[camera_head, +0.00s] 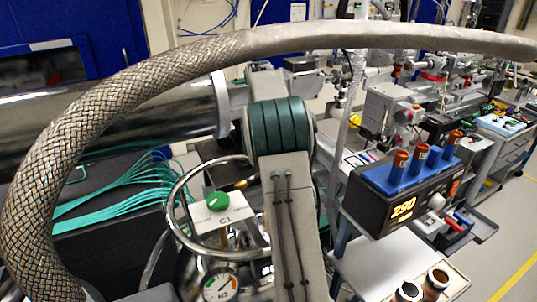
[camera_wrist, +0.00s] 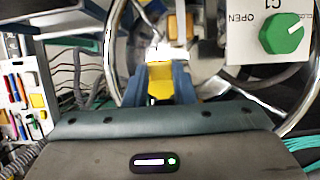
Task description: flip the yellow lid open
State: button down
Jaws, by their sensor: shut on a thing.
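In the wrist view, a yellow piece, which looks like the yellow lid (camera_wrist: 160,88), sits between the two blue-grey fingers of my gripper (camera_wrist: 159,78). The fingers are shut on it. Its lower part is bright yellow and its upper part is paler. The lid's hinge and the opening under it cannot be made out. A smaller orange-yellow part (camera_wrist: 180,27) lies just beyond the fingers. In the head view my arm hides my gripper and the lid.
A steel ring (camera_head: 174,190) curves around the work spot, also in the wrist view (camera_wrist: 113,58). A C1 panel with a green knob (camera_head: 218,201) stands close by, above an N2 gauge (camera_head: 220,287). A thick braided hose (camera_head: 95,115) arches overhead. A display box with vials (camera_head: 402,205) stands right.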

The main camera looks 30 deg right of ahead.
jog(key=shift+w+r+g, duration=0.2)
jog(key=shift+w+g, duration=0.4)
jog(key=shift+g, duration=0.2)
